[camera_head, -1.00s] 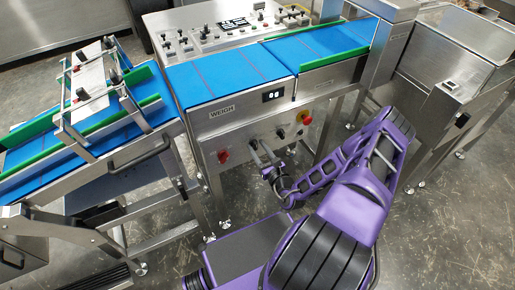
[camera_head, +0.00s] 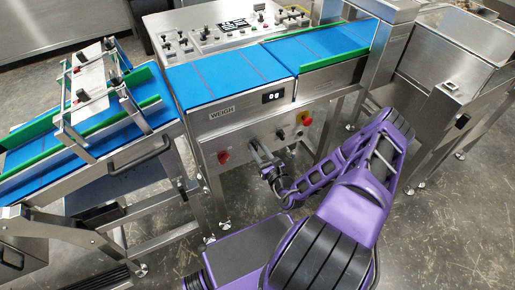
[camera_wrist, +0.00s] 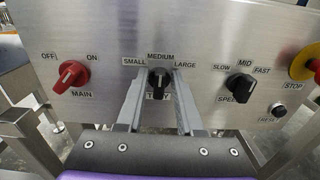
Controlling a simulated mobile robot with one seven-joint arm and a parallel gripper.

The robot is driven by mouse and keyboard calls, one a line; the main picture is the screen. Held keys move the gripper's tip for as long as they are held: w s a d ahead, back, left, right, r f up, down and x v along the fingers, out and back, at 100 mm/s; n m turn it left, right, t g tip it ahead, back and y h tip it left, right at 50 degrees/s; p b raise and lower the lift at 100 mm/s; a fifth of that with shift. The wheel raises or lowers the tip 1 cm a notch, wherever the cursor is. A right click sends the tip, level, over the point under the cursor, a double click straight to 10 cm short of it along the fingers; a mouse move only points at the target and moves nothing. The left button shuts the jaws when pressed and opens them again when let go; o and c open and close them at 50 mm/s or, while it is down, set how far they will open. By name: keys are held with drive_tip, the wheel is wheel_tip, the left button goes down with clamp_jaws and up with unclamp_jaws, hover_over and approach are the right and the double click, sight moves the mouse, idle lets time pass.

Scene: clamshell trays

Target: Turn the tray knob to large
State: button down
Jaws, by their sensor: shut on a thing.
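The tray knob (camera_wrist: 159,79) is a small black knob on the steel panel, with SMALL, MEDIUM and LARGE printed around it. In the wrist view its pointer appears roughly upright, toward MEDIUM. My gripper (camera_wrist: 159,88) faces the panel with one grey finger on each side of the knob, and is shut on it. The fingers partly cover the TRAY label below. In the head view my gripper (camera_head: 257,150) reaches the front panel under the WEIGH label, and the knob is hidden by the fingers.
The red MAIN knob (camera_wrist: 71,76) is left of the tray knob. The black SPEED knob (camera_wrist: 240,85) is to its right, with a red stop button (camera_wrist: 316,68) and a RESET button (camera_wrist: 278,110) beyond. The blue conveyor (camera_head: 225,75) runs above the panel.

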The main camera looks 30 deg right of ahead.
drive_tip(key=shift+d+f+m+p, duration=0.15)
drive_tip(key=shift+m+p, duration=0.15)
drive_tip(key=shift+m, duration=1.85)
drive_tip(key=shift+d+f+m+p, duration=0.15)
drive_tip(key=shift+m+p, duration=0.1)
drive_tip(key=shift+m, duration=1.9)
drive_tip(key=shift+r, duration=0.1)
drive_tip(key=c, duration=0.8)
unclamp_jaws()
drive_tip(key=shift+c, duration=0.2)
